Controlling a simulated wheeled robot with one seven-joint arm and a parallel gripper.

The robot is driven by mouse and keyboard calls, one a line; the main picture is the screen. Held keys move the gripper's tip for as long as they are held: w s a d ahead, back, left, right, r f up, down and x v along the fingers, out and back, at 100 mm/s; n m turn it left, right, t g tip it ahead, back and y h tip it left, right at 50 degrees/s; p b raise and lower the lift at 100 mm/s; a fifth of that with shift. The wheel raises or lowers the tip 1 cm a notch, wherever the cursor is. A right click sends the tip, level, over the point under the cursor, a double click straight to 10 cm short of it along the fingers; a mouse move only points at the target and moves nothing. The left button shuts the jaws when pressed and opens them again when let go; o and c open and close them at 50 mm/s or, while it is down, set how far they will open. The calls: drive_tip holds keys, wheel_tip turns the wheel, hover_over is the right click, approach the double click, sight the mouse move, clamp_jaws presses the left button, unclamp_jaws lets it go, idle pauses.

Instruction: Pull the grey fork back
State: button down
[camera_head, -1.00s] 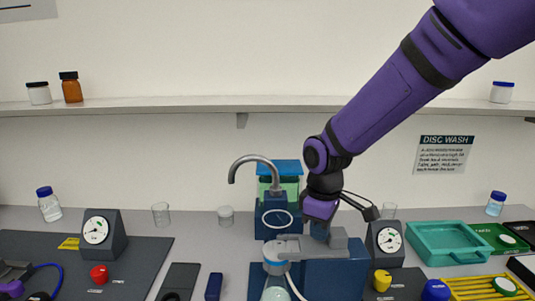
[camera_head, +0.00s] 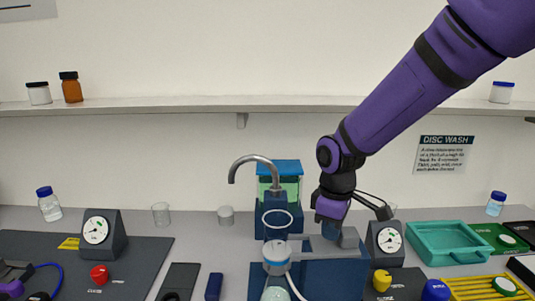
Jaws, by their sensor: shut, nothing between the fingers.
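The grey fork (camera_head: 318,247) lies flat on top of a dark blue block (camera_head: 330,277), with a raised grey upright (camera_head: 349,238) at its right end. My gripper (camera_head: 330,233) points down, shut and empty, just left of the upright. It appears to be against the upright's left side, but the exact contact is hard to tell.
A curved grey tap (camera_head: 256,160) and a green-filled tank (camera_head: 287,184) stand behind the rig. A gauge box (camera_head: 387,240) and yellow knob (camera_head: 382,280) are close on the right. A teal tray (camera_head: 447,243) is farther right.

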sight(332, 243)
drive_tip(key=shift+d, duration=0.9)
drive_tip(key=shift+a, duration=0.65)
drive_tip(key=shift+r, duration=0.1)
wheel_tip(332, 243, up, 8)
idle(0.6)
